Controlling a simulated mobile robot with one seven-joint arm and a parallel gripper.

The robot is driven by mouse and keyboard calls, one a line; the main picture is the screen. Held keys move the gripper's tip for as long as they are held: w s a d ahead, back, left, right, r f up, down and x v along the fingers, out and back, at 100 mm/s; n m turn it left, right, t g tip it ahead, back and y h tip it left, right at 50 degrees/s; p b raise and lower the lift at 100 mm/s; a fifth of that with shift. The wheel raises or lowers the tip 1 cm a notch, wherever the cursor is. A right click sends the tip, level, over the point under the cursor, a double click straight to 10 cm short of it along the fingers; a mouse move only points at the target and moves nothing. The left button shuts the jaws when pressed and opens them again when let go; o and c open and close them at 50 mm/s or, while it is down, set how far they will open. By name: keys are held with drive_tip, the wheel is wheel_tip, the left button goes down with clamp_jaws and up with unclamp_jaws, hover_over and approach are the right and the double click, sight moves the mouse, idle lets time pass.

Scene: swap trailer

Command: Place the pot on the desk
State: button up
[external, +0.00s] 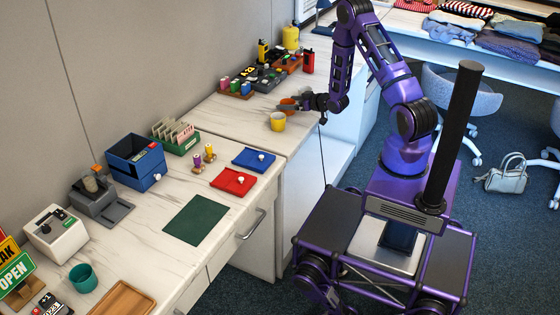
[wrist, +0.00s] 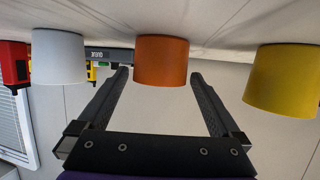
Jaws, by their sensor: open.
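An orange pot (wrist: 162,58) stands on the marble-topped desk (external: 240,115), near its right edge in the external view. My gripper (wrist: 159,78) is open, with its fingertips on either side of the orange pot in the wrist view. In the external view my gripper (external: 290,104) reaches in low from the right and partly covers the orange pot (external: 287,101). A yellow pot (external: 278,122) stands beside it, and it also shows at the right of the wrist view (wrist: 283,80). A white pot (wrist: 59,57) is on the other side.
Small racks and bottles stand at the back, including a yellow bottle (external: 291,37) and a red one (external: 308,61). Bare marble lies left of the pots.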

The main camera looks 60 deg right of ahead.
drive_tip(key=shift+w+d+f, duration=0.15)
drive_tip(key=shift+w+f, duration=0.05)
drive_tip(key=shift+w, duration=0.4)
drive_tip(key=c, duration=1.4)
